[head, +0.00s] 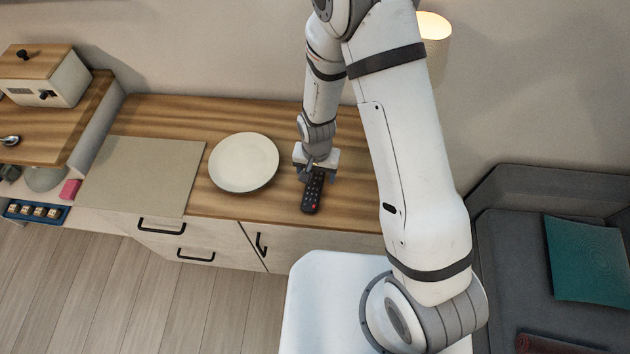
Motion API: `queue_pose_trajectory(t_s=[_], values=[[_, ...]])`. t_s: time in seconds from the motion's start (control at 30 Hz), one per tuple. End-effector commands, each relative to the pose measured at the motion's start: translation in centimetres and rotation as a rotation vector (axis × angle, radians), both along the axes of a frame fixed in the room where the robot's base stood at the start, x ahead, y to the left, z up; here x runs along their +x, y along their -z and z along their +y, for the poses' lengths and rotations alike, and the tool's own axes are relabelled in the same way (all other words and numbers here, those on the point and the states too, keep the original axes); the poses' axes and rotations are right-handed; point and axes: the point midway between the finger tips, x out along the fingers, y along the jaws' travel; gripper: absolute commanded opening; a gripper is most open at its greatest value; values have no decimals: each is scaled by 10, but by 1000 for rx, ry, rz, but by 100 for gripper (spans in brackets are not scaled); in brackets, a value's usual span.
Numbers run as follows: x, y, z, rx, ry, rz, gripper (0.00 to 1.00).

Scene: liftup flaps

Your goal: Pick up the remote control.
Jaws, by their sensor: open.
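A black remote control (312,194) with small buttons, one of them red, lies on the wooden countertop (225,205) near its front edge. My gripper (316,172) points down over the far end of the remote. Its jaws are open, and the fingers look close to that end of the remote. I cannot tell whether they touch it. The far tip of the remote is partly hidden by the gripper.
A cream plate (244,162) sits left of the remote. A flat grey-beige board (142,175) lies further left. A lit lamp (434,28) stands behind my arm. A grey sofa (510,240) with a teal cushion (588,260) is at the right.

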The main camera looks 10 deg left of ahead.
Motion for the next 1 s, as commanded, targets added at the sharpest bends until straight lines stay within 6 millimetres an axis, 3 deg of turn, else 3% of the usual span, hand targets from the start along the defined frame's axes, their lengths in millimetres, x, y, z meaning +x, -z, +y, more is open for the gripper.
queue_pose_trajectory(t_s=[0.27,0.87,1.0], values=[[0,3,0,0,0,0,67],[0,2,0,0,0,0,19],[0,2,0,0,0,0,17]])
